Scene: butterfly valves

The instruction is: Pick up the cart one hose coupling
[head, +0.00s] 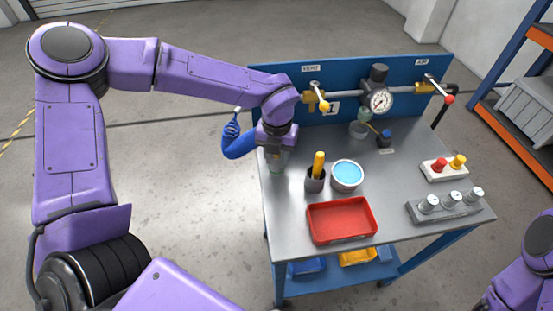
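A blue hose (238,148) curves out past the left edge of the cart. At its upper end is a darker blue fitting with a pale tip, which looks like the hose coupling (231,128). The hose's other end is hidden behind my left wrist. My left gripper (278,164) points down over the cart top's left side, to the right of the coupling and apart from it. Its fingers are small and blend with something pale grey-green there, so I cannot tell whether they are open or hold anything. My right gripper is out of view.
The grey cart top (415,160) carries a dark cup (315,183) with a yellow stick, a blue-filled bowl (347,188), a red tray (342,221), a knob block (442,170) and a grey rack (447,207). A blue panel (345,75) with valves and gauge stands behind.

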